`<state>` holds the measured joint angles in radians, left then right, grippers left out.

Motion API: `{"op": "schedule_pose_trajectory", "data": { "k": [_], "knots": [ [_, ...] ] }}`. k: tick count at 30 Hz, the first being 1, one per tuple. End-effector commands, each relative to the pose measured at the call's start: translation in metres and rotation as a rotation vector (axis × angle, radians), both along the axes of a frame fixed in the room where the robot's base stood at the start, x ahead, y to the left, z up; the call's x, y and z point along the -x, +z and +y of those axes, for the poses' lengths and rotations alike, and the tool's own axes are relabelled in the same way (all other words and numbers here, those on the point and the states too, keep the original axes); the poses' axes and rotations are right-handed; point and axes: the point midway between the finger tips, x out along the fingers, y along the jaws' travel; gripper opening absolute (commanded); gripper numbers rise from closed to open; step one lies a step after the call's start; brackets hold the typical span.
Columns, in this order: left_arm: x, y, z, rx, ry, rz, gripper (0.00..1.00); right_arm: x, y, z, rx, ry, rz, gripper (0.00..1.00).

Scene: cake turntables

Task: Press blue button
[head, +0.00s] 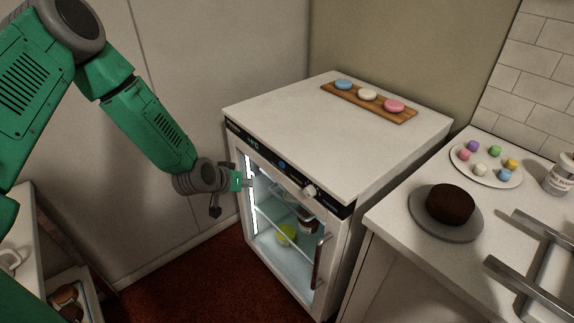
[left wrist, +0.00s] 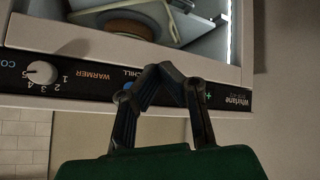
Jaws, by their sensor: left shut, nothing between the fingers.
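A small blue button (head: 282,164) is on the black control panel along the top front edge of the white glass-door cabinet. In the left wrist view the panel is upside down, and a blue spot (left wrist: 127,86) by the "CHILL" label is partly covered by a finger. My left gripper (head: 249,183) is in front of the cabinet's left front side, left of and below the button. In the left wrist view its fingers (left wrist: 163,70) are shut with tips together and nothing between them, in front of the panel. I cannot tell whether they touch it. My right gripper is not in view.
A white knob (head: 310,191) sits right of the button. The lit cabinet (head: 341,145) has a vertical handle (head: 320,262). A wooden board (head: 382,109) with blue, cream and pink discs lies on top. Right, a counter holds a dark cake (head: 450,203) and a plate of coloured balls.

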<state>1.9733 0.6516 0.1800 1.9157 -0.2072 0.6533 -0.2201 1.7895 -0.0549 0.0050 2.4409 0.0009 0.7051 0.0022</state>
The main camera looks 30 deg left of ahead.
Motion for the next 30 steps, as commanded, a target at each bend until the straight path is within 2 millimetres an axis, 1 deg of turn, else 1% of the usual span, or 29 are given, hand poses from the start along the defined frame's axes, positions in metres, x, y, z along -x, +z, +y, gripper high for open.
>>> {"op": "schedule_pose_trajectory", "data": {
  "k": [7,11,14,24,30],
  "knots": [
    [0.0,0.0,-0.001,0.0,0.0,0.001,0.0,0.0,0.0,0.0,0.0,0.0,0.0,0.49],
    [-0.004,-0.001,-0.002,0.0,-0.001,0.0,0.0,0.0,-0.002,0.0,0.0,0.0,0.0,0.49],
    [-0.013,-0.002,-0.005,-0.002,-0.002,-0.001,0.0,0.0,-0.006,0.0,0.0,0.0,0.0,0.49],
    [-0.057,-0.001,-0.026,-0.002,-0.003,-0.001,0.0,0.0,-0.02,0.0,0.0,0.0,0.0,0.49],
    [-0.074,-0.001,-0.032,-0.001,-0.001,0.0,0.0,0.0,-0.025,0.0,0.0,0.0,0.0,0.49]
  ]
}}
